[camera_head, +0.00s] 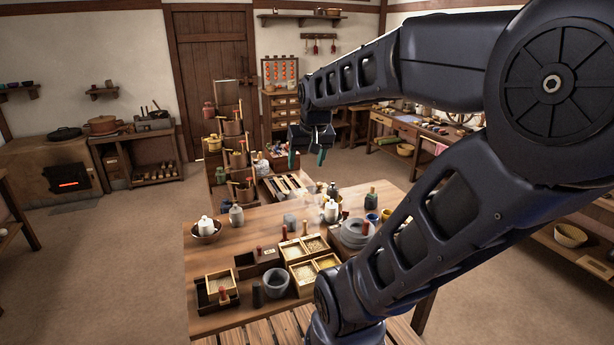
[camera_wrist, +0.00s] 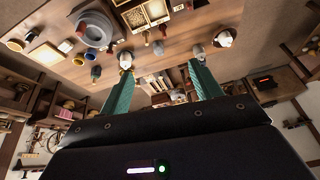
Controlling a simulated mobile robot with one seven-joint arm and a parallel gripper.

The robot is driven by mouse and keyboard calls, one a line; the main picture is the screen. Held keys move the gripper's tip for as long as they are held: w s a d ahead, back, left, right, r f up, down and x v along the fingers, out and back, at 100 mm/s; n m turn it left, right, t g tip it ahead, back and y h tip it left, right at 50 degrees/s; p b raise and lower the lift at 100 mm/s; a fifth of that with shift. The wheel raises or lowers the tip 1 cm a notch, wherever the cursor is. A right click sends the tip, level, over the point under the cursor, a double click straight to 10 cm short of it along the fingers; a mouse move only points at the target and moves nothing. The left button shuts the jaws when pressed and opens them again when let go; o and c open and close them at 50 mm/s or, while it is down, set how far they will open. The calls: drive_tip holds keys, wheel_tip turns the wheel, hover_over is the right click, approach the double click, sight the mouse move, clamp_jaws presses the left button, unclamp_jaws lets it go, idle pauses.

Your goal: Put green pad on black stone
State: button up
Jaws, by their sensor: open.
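My gripper (camera_head: 307,158) is open and empty, raised beyond the far side of the wooden table (camera_head: 215,262). Its two teal fingers stand apart in the wrist view (camera_wrist: 160,68), with nothing between them at close range. I cannot pick out a flat green pad in either view. I cannot identify a black stone for certain. A grey round stone (camera_head: 353,236) lies on the right part of the table, partly behind my arm; a similar grey ring shows in the wrist view (camera_wrist: 93,28). A small dark cylinder (camera_head: 257,295) stands near the table's front.
Wooden boxes of grain (camera_head: 303,275), a grey mortar (camera_head: 276,283), a bowl with a white bottle (camera_head: 206,229) and a dark green bottle (camera_head: 371,201) crowd the table. A stepped shelf (camera_head: 218,170) stands behind. A stove (camera_head: 60,180) is at left. Open floor lies left of the table.

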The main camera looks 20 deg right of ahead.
drive_tip(key=s+a+f+n, duration=0.1)
drive_tip(key=s+a, duration=0.1)
drive_tip(key=s, duration=0.4)
drive_tip(key=shift+s+a+f, duration=0.25)
drive_tip(key=shift+s+a, duration=0.05)
